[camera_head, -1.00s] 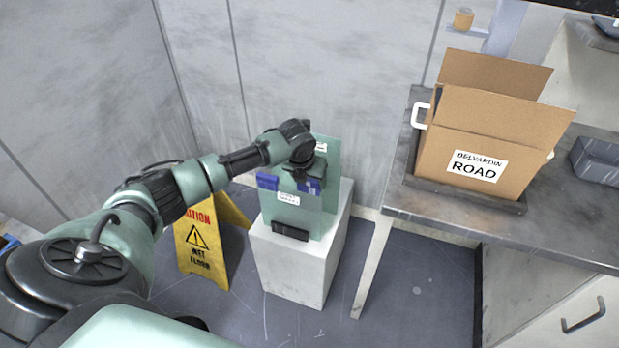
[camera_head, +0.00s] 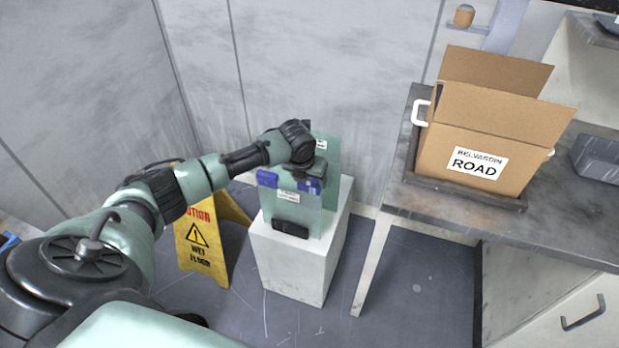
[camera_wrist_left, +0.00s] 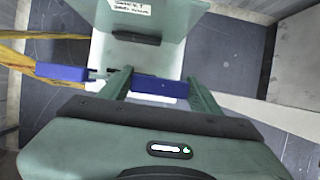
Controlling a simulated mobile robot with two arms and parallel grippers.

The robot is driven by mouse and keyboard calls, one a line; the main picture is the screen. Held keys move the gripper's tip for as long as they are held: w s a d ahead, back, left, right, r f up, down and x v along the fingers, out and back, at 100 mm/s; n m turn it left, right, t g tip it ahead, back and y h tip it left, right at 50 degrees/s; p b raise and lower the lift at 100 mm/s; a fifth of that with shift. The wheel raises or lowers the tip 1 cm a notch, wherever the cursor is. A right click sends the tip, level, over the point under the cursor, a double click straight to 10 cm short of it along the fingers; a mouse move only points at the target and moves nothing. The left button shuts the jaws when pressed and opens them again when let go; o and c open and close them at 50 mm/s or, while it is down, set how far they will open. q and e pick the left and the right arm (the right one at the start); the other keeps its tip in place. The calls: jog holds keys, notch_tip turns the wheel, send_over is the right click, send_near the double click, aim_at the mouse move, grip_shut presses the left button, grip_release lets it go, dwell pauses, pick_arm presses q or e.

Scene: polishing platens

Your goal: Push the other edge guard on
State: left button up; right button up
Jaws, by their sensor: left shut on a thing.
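A green, see-through pane (camera_head: 302,212) stands upright on a white pedestal (camera_head: 290,264), with a black holder (camera_head: 290,230) at its foot. One blue edge guard (camera_head: 267,179) sits at the pane's left edge; it also shows at the left of the left wrist view (camera_wrist_left: 62,72). My left gripper (camera_head: 310,180) is shut on the other blue edge guard (camera_head: 308,187), near the pane's right side. That guard lies between my fingers in the left wrist view (camera_wrist_left: 160,87). I cannot tell whether it touches the pane. My right gripper is out of view.
A yellow wet-floor sign (camera_head: 200,248) stands left of the pedestal, beneath my left arm. A grey table (camera_head: 560,222) at the right holds an open cardboard box (camera_head: 440,160) in a dark tray. The wall is close behind the pedestal. Floor shows between pedestal and table.

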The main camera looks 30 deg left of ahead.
pick_arm(q)
jog(key=shift+f, duration=0.8)
dwell(1.0)
jog(key=o, duration=1.4)
jog(key=shift+s, duration=0.1)
jog(key=v, duration=0.7)
jog(key=shift+s+r, duration=0.15)
jog(key=shift+r, duration=0.25)
jog(key=shift+d, duration=0.1)
